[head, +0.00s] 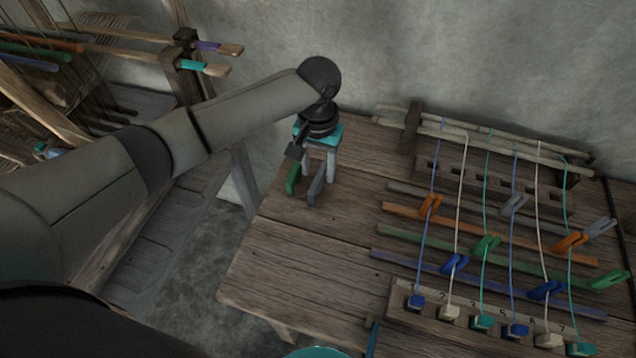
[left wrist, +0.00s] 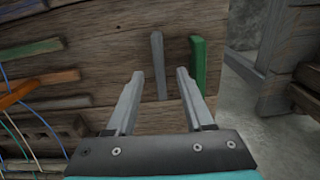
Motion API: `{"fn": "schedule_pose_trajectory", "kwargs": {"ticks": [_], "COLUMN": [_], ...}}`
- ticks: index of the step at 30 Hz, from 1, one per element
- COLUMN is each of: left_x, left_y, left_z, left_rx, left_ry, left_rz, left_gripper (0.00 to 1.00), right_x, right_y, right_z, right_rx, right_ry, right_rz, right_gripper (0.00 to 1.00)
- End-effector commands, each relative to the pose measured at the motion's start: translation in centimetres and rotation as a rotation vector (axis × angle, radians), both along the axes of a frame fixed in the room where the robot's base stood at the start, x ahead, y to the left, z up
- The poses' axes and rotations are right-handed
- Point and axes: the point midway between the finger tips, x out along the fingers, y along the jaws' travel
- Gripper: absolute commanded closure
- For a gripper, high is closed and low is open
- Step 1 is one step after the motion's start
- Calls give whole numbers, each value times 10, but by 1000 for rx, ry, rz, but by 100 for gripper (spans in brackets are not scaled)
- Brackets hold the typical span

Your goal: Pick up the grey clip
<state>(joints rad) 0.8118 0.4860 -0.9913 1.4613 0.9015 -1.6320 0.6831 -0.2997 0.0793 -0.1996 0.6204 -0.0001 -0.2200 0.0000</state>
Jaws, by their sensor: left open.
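A loose grey clip (head: 316,188), a narrow bar, lies on the wooden table near its left edge. A green clip (head: 292,180) of similar shape lies just left of it. My left gripper (head: 318,168) is open, pointing down over the grey clip. In the left wrist view, the grey clip (left wrist: 157,60) runs up from between the open fingers (left wrist: 160,75) of my left gripper, and the green clip (left wrist: 198,65) is beside the right fingertip. Nothing is held. I cannot tell the fingertips' exact height above the table. My right gripper is not in view.
A wooden rack (head: 480,150) stands at the back. A wooden loom (head: 100,55) is at the far left. The table's front left (head: 290,265) is bare.

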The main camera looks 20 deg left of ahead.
Motion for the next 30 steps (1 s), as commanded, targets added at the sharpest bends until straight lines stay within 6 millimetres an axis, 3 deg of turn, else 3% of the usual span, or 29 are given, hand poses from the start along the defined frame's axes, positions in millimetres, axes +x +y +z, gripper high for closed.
{"fn": "schedule_pose_trajectory", "kwargs": {"ticks": [3, 7, 17, 30], "left_x": [-1, 0, 0, 0], "left_y": [0, 0, 0, 0], "left_z": [-23, -39, -44, -44], "left_rx": [1, 1, 1, 0], "left_ry": [3, 2, 0, 0], "left_rz": [0, 1, 0, 0], "left_gripper": [48, 48, 49, 98], "right_x": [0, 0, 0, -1], "right_y": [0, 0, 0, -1], "right_z": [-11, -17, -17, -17], "right_rx": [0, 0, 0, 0], "right_ry": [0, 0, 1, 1], "right_rz": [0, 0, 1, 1], "right_gripper": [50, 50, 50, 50]}}
